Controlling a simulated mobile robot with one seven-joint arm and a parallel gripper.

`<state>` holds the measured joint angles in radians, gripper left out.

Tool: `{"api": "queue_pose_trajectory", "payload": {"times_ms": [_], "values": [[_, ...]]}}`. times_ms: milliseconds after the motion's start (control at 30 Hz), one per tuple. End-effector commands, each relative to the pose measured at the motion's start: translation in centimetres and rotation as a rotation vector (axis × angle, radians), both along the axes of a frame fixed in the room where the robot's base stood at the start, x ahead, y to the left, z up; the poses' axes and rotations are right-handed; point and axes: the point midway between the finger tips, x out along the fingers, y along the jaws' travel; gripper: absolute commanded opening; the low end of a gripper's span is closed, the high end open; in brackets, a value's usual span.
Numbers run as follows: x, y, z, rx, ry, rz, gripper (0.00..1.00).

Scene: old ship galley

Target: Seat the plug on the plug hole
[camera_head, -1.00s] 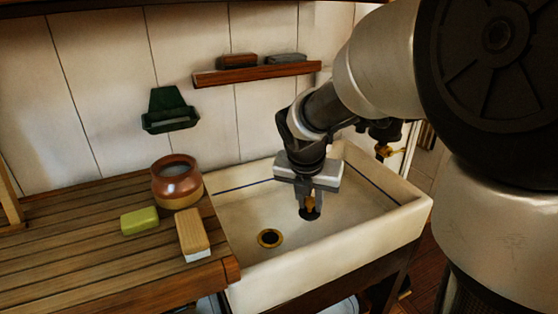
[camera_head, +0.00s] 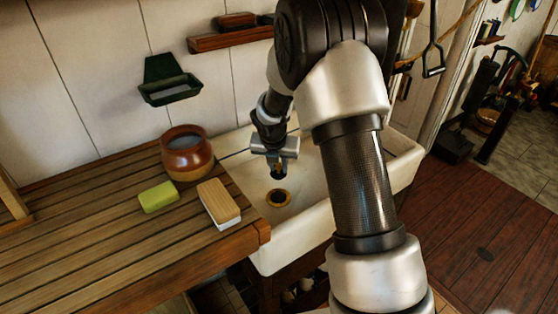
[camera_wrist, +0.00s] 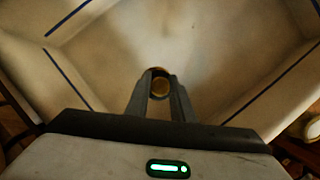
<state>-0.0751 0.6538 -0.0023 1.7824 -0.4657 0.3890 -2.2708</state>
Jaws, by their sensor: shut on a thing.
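My gripper (camera_head: 279,166) is over the sink and shut on the plug (camera_head: 277,175), a small dark disc with a brass knob. In the wrist view my gripper (camera_wrist: 160,95) has its two fingers on either side of the plug's round brass knob (camera_wrist: 160,88). The plug hole (camera_head: 279,198), a dark opening with a brass rim, is in the sink floor, just below the plug in the head view. The plug looks held above the floor, off the hole. I cannot make out the plug hole in the wrist view.
The white sink (camera_head: 310,222) has raised walls around the gripper. On the wooden counter (camera_head: 100,235) to the left stand a brown pot (camera_head: 187,160), a yellow-green sponge (camera_head: 158,197) and a brush (camera_head: 219,203). A green soap holder (camera_head: 168,88) and a wooden shelf (camera_head: 225,39) are on the wall.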

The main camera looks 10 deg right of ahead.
Motion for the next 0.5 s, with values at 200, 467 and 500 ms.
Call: {"api": "queue_pose_trajectory", "payload": {"times_ms": [200, 467, 500], "values": [[0.1, 0.0, -0.8, 0.001, 0.000, 0.000, 0.00], [0.1, 0.0, -3.0, 0.000, -0.001, -0.001, 0.00], [0.1, 0.0, -3.4, 0.000, -0.001, 0.000, 0.00]]}}
